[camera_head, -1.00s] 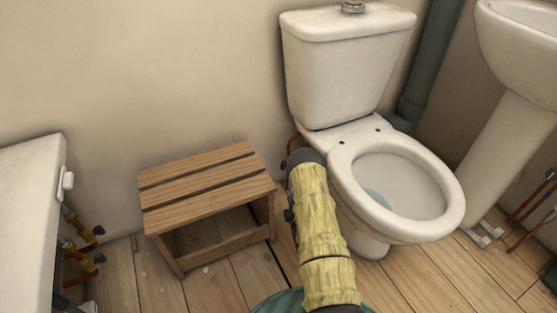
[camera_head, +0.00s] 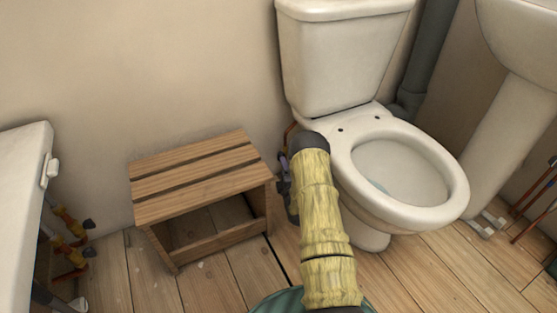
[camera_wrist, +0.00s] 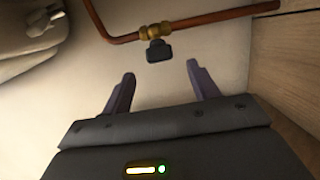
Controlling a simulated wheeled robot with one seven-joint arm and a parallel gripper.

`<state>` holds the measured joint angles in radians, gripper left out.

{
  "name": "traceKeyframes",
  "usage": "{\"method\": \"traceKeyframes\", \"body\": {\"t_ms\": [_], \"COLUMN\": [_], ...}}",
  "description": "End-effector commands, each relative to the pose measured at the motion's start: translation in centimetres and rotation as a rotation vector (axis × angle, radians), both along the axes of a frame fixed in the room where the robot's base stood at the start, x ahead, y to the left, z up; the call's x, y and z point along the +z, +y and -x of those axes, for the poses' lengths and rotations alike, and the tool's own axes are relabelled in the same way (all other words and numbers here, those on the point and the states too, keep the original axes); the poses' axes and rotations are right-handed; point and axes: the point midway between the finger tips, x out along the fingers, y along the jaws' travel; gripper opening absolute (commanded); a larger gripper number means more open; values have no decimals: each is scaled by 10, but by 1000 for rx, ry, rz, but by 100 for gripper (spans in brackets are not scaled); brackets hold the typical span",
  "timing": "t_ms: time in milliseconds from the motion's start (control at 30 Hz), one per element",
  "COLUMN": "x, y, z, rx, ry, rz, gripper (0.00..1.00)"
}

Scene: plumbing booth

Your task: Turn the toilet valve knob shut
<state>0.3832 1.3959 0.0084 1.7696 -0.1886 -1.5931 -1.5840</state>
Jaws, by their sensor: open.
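The toilet valve shows in the wrist view as a brass body (camera_wrist: 152,29) on a copper pipe, with a small dark knob (camera_wrist: 158,51) pointing toward me. My gripper (camera_wrist: 161,80) is open, its two fingers spread apart. The knob lies beyond the fingertips, roughly centred between them, and no touch shows. In the head view my gripper (camera_head: 284,174) is low between the wooden stool and the toilet (camera_head: 345,60). My arm hides the valve there; only a bit of copper pipe (camera_head: 289,131) shows by the wall.
A slatted wooden stool (camera_head: 200,176) stands close left of my gripper. The toilet bowl (camera_head: 420,212) is close on the right. A white basin (camera_head: 520,40) on a pedestal stands far right, and a white unit (camera_head: 22,200) with pipes is far left. Bare floorboards lie between.

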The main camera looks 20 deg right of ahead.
Motion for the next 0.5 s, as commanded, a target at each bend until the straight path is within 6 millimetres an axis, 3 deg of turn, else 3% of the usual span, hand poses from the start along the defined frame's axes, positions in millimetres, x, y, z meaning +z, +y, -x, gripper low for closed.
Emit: {"method": "traceKeyframes", "body": {"t_ms": [500], "x": [-3], "y": [-16], "z": [-78], "rx": [-1], "ry": [-3], "rz": [1], "gripper": [60]}}
